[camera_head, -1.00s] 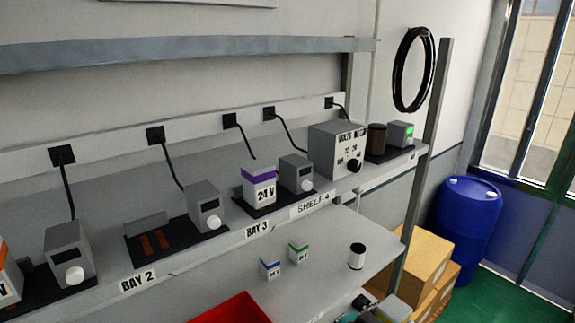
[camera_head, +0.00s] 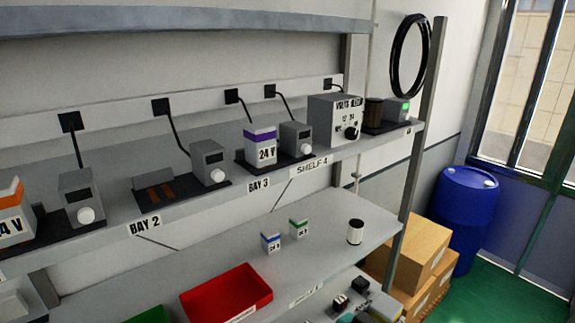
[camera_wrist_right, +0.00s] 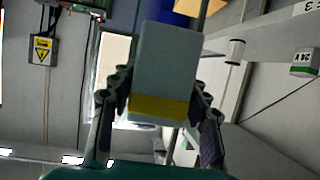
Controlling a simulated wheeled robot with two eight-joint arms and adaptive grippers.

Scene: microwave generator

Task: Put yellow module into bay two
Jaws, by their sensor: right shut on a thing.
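In the right wrist view, my right gripper (camera_wrist_right: 160,95) is shut on the yellow module (camera_wrist_right: 163,65), a pale grey block with a yellow band. One finger presses each side of it, and the band is toward the palm. Neither the gripper nor the module shows in the head view, so their distance from the shelf cannot be told. Bay two (camera_head: 182,194), in the head view, is a dark base with copper-brown strips and no module on them. A grey meter box with a white knob stands at its right end. My left gripper is not in view.
Bay three holds a purple-topped 24 V module (camera_head: 260,146). An orange-topped module (camera_head: 12,215) stands at the far left. An upper shelf edge (camera_head: 180,20) runs above.

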